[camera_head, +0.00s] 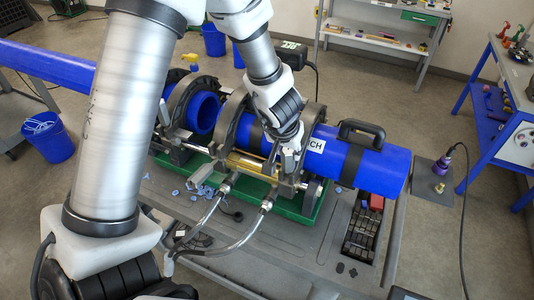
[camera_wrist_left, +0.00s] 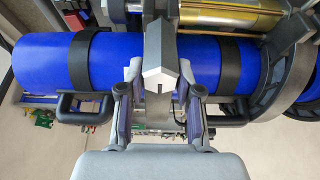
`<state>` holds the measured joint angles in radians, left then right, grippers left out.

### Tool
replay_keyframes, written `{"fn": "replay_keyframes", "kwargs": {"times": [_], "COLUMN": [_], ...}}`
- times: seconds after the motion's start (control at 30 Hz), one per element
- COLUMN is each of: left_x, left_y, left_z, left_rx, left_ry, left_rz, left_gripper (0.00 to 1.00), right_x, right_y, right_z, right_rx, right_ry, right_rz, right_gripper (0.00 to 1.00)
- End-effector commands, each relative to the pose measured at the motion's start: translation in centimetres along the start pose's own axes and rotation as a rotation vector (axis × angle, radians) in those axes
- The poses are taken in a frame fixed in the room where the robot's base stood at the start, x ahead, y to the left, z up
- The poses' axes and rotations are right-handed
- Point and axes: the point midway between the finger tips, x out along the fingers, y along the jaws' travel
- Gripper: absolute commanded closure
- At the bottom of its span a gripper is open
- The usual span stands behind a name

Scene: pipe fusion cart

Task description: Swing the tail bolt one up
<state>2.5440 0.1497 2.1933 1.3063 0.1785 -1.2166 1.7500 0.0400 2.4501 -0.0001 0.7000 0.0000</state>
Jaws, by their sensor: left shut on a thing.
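My right gripper is not in view.
A black handle (camera_head: 361,133) stands on the pipe's right part. Two hydraulic hoses (camera_head: 215,205) loop in front of the green machine base (camera_head: 300,205). The grey cart top (camera_head: 290,255) is mostly clear. A blue-framed bench (camera_head: 490,110) stands at right.

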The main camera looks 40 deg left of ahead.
Motion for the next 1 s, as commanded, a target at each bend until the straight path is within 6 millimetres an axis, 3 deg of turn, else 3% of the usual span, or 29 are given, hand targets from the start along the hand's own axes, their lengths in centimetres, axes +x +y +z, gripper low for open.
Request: {"fn": "replay_keyframes", "kwargs": {"times": [0.17,1.0], "left_x": [0.4,1.0], "left_y": [0.0,0.1], "left_z": [-1.5,-3.1], "left_rx": [-0.002,-0.001], "left_ry": [0.003,0.004], "left_rz": [0.002,0.004], "left_gripper": [0.78,0.78], "right_x": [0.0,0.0], "right_y": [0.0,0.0], "right_z": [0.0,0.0], "right_rx": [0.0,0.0], "right_ry": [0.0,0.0], "right_rz": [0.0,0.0], "right_gripper": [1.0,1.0]}}
